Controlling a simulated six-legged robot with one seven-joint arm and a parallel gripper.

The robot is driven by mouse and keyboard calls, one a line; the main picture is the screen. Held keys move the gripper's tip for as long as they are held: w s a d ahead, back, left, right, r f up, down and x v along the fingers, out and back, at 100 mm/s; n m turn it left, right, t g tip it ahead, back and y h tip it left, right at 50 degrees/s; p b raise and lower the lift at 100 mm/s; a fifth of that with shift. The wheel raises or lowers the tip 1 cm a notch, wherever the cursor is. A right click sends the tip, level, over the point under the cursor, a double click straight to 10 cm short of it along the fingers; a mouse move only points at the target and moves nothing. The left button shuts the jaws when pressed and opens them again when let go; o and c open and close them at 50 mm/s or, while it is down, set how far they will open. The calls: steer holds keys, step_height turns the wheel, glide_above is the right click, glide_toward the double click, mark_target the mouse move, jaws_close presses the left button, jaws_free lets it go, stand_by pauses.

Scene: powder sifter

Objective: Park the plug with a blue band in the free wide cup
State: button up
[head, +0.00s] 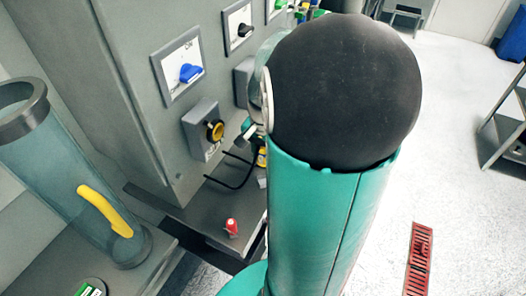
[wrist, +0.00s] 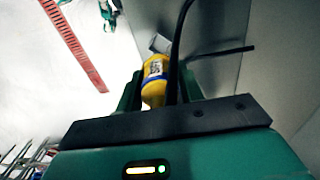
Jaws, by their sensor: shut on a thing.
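A yellow plug with a blue band (wrist: 154,82) is between the green fingers of my gripper (wrist: 160,88) in the wrist view. The gripper is shut on it. A black cable passes in front of the plug in that view. In the head view, my arm hides most of the gripper, and only a bit of the yellow plug (head: 262,157) shows beside the cabinet. I cannot make out a free wide cup in either view.
A grey cabinet (head: 140,110) carries a blue knob (head: 190,72) and a yellow-ringed socket (head: 214,130). A small red piece (head: 232,227) stands on the dark ledge (head: 195,205) below. A clear cylinder (head: 70,170) stands left. Open floor lies right.

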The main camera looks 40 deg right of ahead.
mark_target(264, 164)
steer(key=shift+f, duration=0.3)
steer(key=shift+w+f, duration=0.2)
steer(key=shift+f, duration=0.25)
steer(key=shift+s+f, duration=0.3)
steer(key=shift+f, duration=0.2)
steer(key=shift+w+f, duration=0.2)
steer(key=shift+f, duration=0.45)
steer(key=shift+s+f, duration=0.15)
steer(key=shift+f, duration=1.35)
steer(key=shift+f, duration=0.8)
steer(key=o, duration=1.3)
steer(key=shift+o, duration=0.2)
